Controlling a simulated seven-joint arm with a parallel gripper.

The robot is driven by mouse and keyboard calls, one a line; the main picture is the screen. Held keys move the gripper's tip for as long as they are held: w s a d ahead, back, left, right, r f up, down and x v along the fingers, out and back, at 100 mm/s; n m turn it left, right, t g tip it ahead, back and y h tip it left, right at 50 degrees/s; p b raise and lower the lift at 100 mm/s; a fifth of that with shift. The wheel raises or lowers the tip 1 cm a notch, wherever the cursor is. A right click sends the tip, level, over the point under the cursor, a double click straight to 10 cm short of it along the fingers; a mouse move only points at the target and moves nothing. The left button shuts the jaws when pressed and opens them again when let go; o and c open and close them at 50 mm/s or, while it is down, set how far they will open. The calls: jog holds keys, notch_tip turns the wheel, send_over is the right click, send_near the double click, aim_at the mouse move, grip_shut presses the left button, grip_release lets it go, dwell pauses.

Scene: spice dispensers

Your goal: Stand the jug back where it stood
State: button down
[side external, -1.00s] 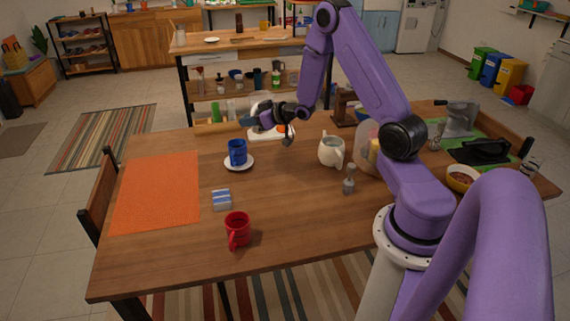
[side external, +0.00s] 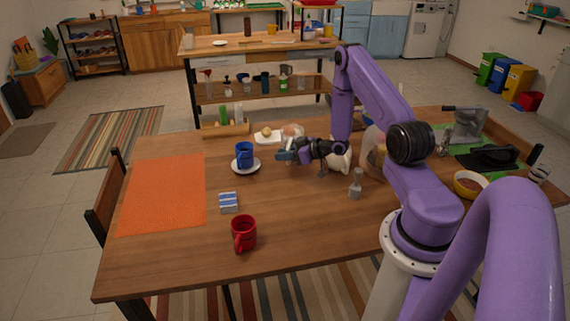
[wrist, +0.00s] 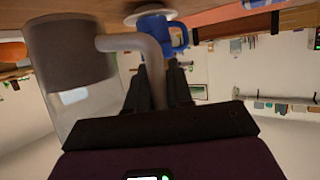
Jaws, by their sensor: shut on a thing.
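My gripper (side external: 285,155) is shut on the grey handle of the jug (wrist: 72,58). In the wrist view, which shows the table at the top, the jug has a dark grey lower part and a clear upper part. The fingers (wrist: 160,88) close around its handle.
A blue mug (side external: 244,153) stands on a white saucer (side external: 246,168) left of my gripper. A cream pot (side external: 342,162) and a grey shaker (side external: 355,184) stand right. The table front is mostly clear around a red mug (side external: 243,234).

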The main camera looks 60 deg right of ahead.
jog(key=shift+f, duration=1.85)
jog(key=shift+f, duration=0.1)
jog(key=c, duration=1)
grip_release()
jog(key=v, duration=0.7)
jog(key=shift+s, duration=0.25)
